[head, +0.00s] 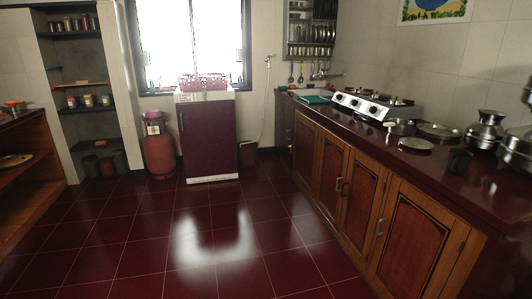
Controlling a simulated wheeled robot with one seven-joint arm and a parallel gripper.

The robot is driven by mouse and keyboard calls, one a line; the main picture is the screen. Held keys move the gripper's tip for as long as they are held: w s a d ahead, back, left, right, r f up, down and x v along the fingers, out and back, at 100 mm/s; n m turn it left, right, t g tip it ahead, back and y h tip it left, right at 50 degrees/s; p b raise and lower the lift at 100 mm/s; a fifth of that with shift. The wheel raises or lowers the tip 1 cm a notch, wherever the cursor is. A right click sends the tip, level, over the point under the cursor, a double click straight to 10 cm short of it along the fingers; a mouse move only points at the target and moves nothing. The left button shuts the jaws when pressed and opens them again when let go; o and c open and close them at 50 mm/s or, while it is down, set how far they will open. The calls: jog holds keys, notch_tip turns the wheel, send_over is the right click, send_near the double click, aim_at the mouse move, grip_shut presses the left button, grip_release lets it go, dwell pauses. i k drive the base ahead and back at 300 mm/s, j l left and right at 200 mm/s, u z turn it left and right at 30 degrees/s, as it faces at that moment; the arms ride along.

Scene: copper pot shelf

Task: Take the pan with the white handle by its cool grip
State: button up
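I cannot make out a pan with a white handle in the head view. A small metal pot (398,127) stands on the dark red counter (360,122) at the right, just in front of the stove. Flat round metal pieces (416,143) lie near it; they are too small to tell whether they are pans or lids. My gripper is not in view.
A gas stove (362,105) and shiny metal pots (485,130) stand on the right counter above wooden cabinets (360,190). A red gas cylinder (159,154) and a dark red cabinet (209,140) stand at the back. The tiled floor (200,240) between is clear.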

aim_at(398, 127)
jog(key=i+j, duration=0.1)
jog(key=i, duration=1.8)
jog(key=j+u, duration=0.05)
